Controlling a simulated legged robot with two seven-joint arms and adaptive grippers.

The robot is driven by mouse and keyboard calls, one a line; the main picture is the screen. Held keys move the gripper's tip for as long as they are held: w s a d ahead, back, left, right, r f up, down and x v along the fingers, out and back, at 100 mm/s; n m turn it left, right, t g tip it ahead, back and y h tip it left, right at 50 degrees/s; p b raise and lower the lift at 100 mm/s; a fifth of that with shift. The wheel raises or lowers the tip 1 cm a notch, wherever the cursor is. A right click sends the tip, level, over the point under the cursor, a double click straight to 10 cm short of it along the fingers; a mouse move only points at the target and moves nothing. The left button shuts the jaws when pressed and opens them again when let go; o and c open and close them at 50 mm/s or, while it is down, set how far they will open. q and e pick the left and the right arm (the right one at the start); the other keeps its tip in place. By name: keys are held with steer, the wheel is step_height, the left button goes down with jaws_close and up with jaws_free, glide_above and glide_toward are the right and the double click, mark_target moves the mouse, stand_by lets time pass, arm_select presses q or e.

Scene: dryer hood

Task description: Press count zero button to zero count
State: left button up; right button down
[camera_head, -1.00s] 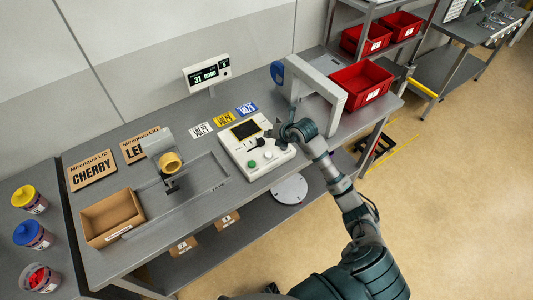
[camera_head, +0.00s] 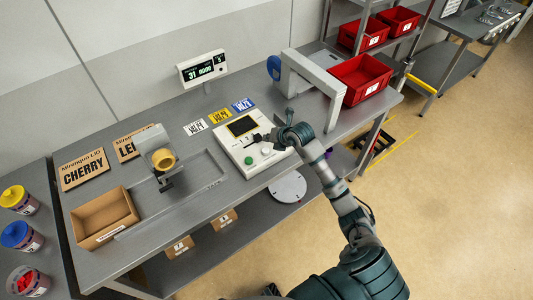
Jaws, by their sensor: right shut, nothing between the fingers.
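A white control panel (camera_head: 237,152) lies on the grey bench, with a dark screen (camera_head: 242,126) at its far end. A green button (camera_head: 249,160) and a pale round knob (camera_head: 266,149) sit on its near part. My right gripper (camera_head: 258,137) reaches in from the right, shut and empty, with its tip over the right side of the panel, close above the small controls. Whether it touches one I cannot tell, and the gripper hides part of the panel there. A display (camera_head: 203,68) behind reads 31 and other digits. My left gripper is not in view.
A grey arch (camera_head: 318,82) and a red bin (camera_head: 361,80) stand right of the panel. Coloured labels (camera_head: 219,116) lie behind the panel.

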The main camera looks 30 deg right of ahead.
mark_target(266, 151)
step_height(266, 151, down, 3)
steer(key=shift+r+b, duration=0.1)
steer(key=shift+b, duration=0.55)
steer(key=shift+a+f, duration=0.35)
steer(key=shift+a+r, duration=0.1)
steer(key=shift+a, duration=0.1)
steer(key=shift+d, duration=0.2)
steer(key=shift+d, duration=0.25)
steer(key=shift+a, duration=0.3)
